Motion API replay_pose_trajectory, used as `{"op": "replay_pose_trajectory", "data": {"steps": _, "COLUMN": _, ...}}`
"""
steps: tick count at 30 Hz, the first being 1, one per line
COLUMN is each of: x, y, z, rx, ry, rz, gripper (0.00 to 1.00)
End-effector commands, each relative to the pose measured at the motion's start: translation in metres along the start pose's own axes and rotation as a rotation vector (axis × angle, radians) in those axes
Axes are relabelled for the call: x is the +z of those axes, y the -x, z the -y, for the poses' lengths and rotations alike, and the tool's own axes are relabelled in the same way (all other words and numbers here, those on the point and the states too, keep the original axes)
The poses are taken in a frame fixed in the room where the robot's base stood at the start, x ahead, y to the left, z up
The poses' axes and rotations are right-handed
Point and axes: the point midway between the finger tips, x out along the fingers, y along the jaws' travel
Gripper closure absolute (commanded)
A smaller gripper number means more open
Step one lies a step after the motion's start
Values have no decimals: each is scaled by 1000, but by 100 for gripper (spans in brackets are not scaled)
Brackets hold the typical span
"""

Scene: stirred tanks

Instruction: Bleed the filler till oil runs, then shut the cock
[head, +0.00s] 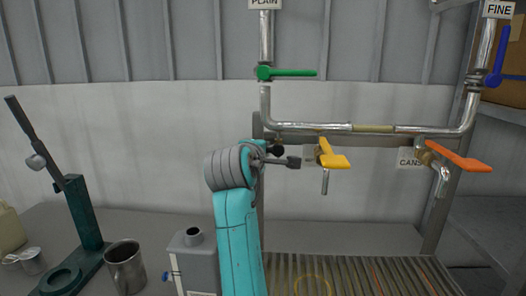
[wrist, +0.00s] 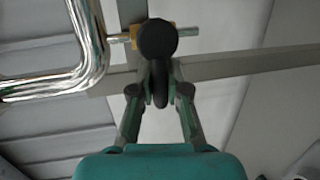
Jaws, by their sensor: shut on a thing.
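My gripper (wrist: 160,88) is shut on a black handle with a round black knob (wrist: 157,40) in the wrist view. A brass body with a thin steel stub on each side sits behind the knob. In the head view a black knob (head: 277,150) shows beside my wrist, at the left end of the pipe rail; my arm hides most of the grip. Which way this handle is turned I cannot tell. A yellow lever (head: 335,160) stands just right of it over a short down-pointing spout (head: 324,183). No running oil shows at the visible spouts.
A green lever (head: 290,72) is on the PLAIN pipe, a blue lever (head: 498,60) on the FINE pipe. An orange lever (head: 458,162) is near the CANS label (head: 409,161). A slatted tray (head: 360,275) lies below. A metal mug (head: 125,268) and green press (head: 85,225) stand left.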

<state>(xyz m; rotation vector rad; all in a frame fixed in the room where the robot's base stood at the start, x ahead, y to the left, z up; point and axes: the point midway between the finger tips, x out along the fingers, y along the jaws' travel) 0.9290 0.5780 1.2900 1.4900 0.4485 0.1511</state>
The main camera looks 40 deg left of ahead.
Motion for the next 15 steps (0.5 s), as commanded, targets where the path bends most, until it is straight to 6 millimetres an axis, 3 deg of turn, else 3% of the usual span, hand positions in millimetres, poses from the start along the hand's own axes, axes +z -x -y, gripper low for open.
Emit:
{"op": "replay_pose_trajectory", "data": {"steps": 7, "x": 0, "y": 0, "z": 0, "rx": -1, "ry": -1, "rz": 0, "gripper": 100}}
{"op": "replay_pose_trajectory", "data": {"steps": 8, "x": 0, "y": 0, "z": 0, "rx": -1, "ry": -1, "rz": 0, "gripper": 78}}
{"op": "replay_pose_trajectory", "data": {"steps": 10, "x": 0, "y": 0, "z": 0, "rx": 0, "ry": 0, "rz": 0, "gripper": 60}}
{"op": "replay_pose_trajectory", "data": {"steps": 15, "x": 0, "y": 0, "z": 0, "rx": 0, "ry": 0, "rz": 0, "gripper": 59}}
